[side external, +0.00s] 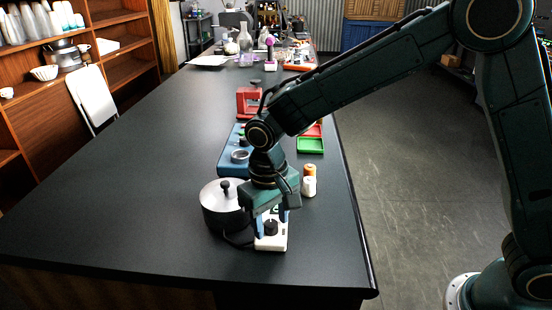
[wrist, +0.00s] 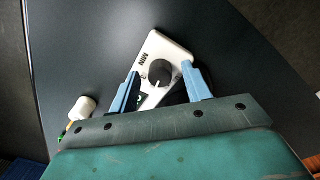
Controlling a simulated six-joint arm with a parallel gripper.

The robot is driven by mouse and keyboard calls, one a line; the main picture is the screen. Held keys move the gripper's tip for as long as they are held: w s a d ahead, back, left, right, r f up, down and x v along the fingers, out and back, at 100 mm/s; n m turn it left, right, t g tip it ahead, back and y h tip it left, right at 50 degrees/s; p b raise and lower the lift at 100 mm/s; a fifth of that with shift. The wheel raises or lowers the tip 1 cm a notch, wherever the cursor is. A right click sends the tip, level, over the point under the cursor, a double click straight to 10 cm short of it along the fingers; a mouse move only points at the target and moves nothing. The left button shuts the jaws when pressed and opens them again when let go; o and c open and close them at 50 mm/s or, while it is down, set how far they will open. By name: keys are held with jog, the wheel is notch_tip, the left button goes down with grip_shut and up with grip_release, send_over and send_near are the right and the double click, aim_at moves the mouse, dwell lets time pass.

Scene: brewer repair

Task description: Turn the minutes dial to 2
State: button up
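The minutes dial is a black round knob (wrist: 159,73) on a white panel (wrist: 165,48) marked "MIN" in the wrist view. A numeral on the panel beside the knob is too small to read with certainty. In the side view the knob (side external: 271,227) sits on the small white unit (side external: 272,243) near the table's front. My gripper (wrist: 160,80) is open, its two blue fingers apart on either side of the knob; I cannot tell whether they touch it. In the side view my gripper (side external: 270,222) is just above the unit, pointing down. Part of the panel is hidden behind the fingers.
A lidded metal pot (side external: 222,207) stands close left of the unit. A blue device (side external: 235,150), green tray (side external: 311,145) and red device (side external: 248,100) lie behind. The front left of the table (side external: 130,220) is clear.

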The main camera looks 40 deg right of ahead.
aim_at(273, 225)
jog(key=shift+r, duration=0.15)
notch_tip(273, 225, up, 14)
jog(key=shift+a+f, duration=0.25)
dwell(0.6)
jog(key=shift+d+r, duration=0.1)
jog(key=s+d+r+t, duration=0.3)
jog(key=s+d+r, duration=0.2)
jog(key=s+d, duration=0.6)
jog(key=s+d+f+t, duration=0.2)
jog(key=s+d, duration=0.5)
jog(key=s, duration=0.4)
jog(key=shift+d+f+t, duration=0.25)
jog(key=shift+f+t, duration=0.05)
jog(key=shift+f, duration=0.25)
